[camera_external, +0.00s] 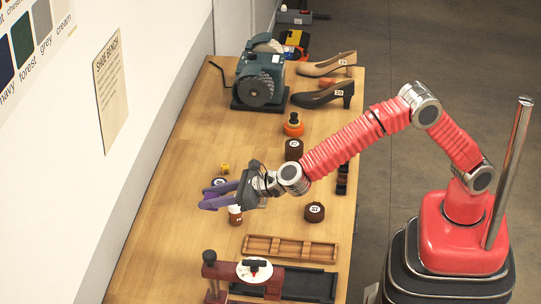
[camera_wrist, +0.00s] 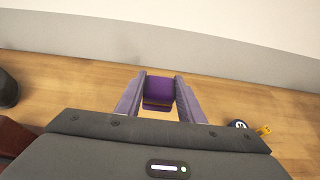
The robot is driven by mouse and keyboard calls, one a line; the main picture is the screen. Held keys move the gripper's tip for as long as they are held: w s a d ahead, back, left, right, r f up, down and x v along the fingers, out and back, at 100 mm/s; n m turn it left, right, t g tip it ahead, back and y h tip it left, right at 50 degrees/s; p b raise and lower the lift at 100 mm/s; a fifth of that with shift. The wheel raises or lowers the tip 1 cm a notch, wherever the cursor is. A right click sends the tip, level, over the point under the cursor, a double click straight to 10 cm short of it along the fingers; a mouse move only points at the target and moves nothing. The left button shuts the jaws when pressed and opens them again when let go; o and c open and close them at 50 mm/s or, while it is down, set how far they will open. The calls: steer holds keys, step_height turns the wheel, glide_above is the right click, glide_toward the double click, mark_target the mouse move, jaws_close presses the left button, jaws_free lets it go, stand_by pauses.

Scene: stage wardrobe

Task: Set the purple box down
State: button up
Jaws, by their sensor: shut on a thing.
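The purple box (camera_wrist: 158,88) sits between the two purple fingers of my gripper (camera_wrist: 159,98) in the wrist view. The fingers touch its left and right sides. In the external view my gripper (camera_external: 214,196) reaches left over the wooden bench (camera_external: 172,190). There the box cannot be told apart from the similarly purple fingers. The gap between the box and the bench top is not clear in either view.
A brown jar (camera_external: 235,217) stands near my fingers. A dark tin with a white label (camera_wrist: 239,125) and a yellow piece (camera_wrist: 264,130) lie close by. A wooden tray (camera_external: 290,248) is nearer the camera. The bench left of my gripper is clear up to the wall.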

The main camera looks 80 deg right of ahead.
glide_above(214, 249)
step_height(214, 249, down, 7)
stand_by(0.4)
steer(key=shift+f, duration=3)
steer(key=shift+f, duration=0.1)
steer(key=shift+f, duration=1.8)
steer(key=o, duration=1)
steer(key=shift+f, duration=0.1)
